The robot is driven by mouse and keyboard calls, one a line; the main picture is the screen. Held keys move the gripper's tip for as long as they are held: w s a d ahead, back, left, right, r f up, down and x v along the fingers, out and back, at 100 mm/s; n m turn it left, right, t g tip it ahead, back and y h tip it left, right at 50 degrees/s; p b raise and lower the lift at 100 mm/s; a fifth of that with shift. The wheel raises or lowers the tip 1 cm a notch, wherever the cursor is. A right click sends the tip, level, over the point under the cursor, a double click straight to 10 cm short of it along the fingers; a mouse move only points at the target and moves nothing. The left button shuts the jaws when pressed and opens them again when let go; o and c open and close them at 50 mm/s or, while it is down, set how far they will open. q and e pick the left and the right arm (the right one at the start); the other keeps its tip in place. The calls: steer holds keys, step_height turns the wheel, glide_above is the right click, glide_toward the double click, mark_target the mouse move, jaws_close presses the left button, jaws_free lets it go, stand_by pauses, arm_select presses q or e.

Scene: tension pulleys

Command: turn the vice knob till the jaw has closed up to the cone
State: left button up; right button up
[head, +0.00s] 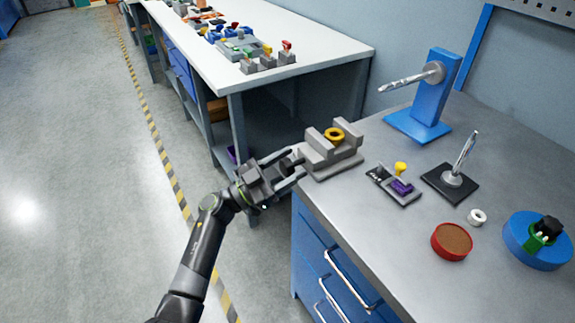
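The grey vice (343,164) stands at the left edge of the grey workbench, with two raised blocks as jaws. A yellow round piece (334,134) with a dark centre sits between the jaws; it looks like a ring from here, and I cannot tell if it is the cone. A gap shows between the near jaw and the far one. My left gripper (301,162) is at the left end of the vice, its two fingers spread apart. My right gripper is out of view.
Right of the vice are a small grey fixture (379,174) with purple and yellow parts, a blue stand (432,95), a black-based post (453,183), a white ring (477,217), a red round tub (452,241) and a blue disc (520,240). A white-topped table (300,38) stands behind.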

arm_select(q)
steer(key=c, duration=0.8)
steer(key=shift+m, duration=0.4)
steer(key=shift+m+g, duration=0.8)
steer(key=shift+m, duration=0.4)
steer(key=shift+f+m+g+p, duration=0.15)
steer(key=shift+m+g, duration=0.6)
steer(key=shift+m, duration=0.75)
steer(key=shift+f+m+g+p, duration=0.15)
steer(key=shift+m+g, duration=0.6)
steer(key=shift+m, duration=0.75)
steer(key=o, duration=0.9)
steer(key=shift+r, duration=0.1)
steer(key=shift+o, duration=0.2)
